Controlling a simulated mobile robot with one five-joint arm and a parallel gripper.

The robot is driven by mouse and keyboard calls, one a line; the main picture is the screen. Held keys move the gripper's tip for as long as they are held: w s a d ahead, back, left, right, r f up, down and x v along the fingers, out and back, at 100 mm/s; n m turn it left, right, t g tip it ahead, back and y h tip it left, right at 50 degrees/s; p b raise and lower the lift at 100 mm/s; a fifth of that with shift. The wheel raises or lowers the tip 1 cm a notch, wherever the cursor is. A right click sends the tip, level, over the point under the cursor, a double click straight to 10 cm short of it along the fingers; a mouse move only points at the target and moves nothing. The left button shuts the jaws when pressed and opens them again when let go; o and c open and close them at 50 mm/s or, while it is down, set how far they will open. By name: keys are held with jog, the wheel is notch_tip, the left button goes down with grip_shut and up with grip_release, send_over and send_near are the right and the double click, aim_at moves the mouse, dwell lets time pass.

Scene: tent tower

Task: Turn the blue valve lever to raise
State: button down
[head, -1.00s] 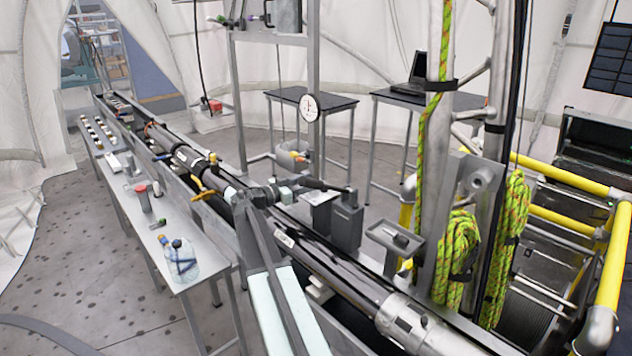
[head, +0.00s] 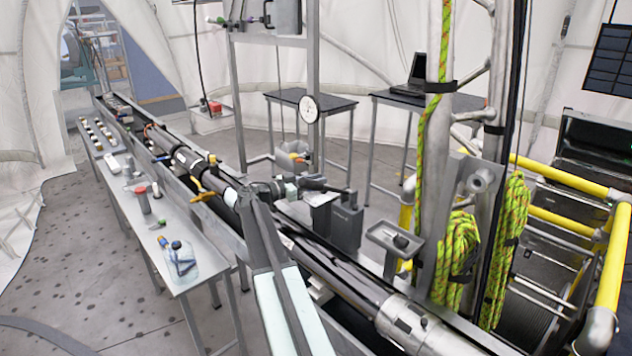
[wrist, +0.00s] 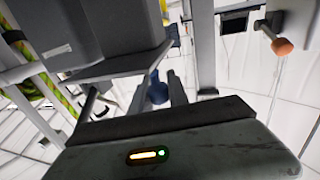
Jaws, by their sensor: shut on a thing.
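The blue valve lever (wrist: 157,92) shows in the wrist view as a small blue piece between the two grey fingers of my gripper (wrist: 159,84). My gripper is shut on it. The fingers cover its sides, and its full length cannot be made out. In the head view my gripper (head: 328,186) reaches right from my arm, just above the grey boxes by the long tube rack. The lever itself is not clear there.
A grey box (wrist: 90,30) on a plate is close at the wrist view's left. An orange-ended handle (wrist: 282,46) is at upper right. In the head view, a round white dial (head: 309,109) hangs on a post, and a tool tray (head: 385,240) stands right of the gripper.

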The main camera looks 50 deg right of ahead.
jog(key=shift+w+d+m+g+y, duration=0.2)
jog(key=shift+m+g, duration=0.15)
jog(key=shift+g, duration=0.15)
jog(key=shift+w+d+m+g+y, duration=0.1)
jog(key=shift+m+g+y, duration=0.1)
jog(key=shift+m+g, duration=0.25)
jog(key=shift+s+g+y, duration=0.25)
jog(key=shift+g+y, duration=0.05)
jog(key=shift+g, duration=0.15)
jog(key=c, duration=1.3)
grip_release()
jog(key=shift+w+a, duration=0.1)
jog(key=shift+a, duration=0.05)
jog(key=v, duration=0.7)
jog(key=shift+w+a, duration=0.1)
jog(key=shift+a, duration=0.15)
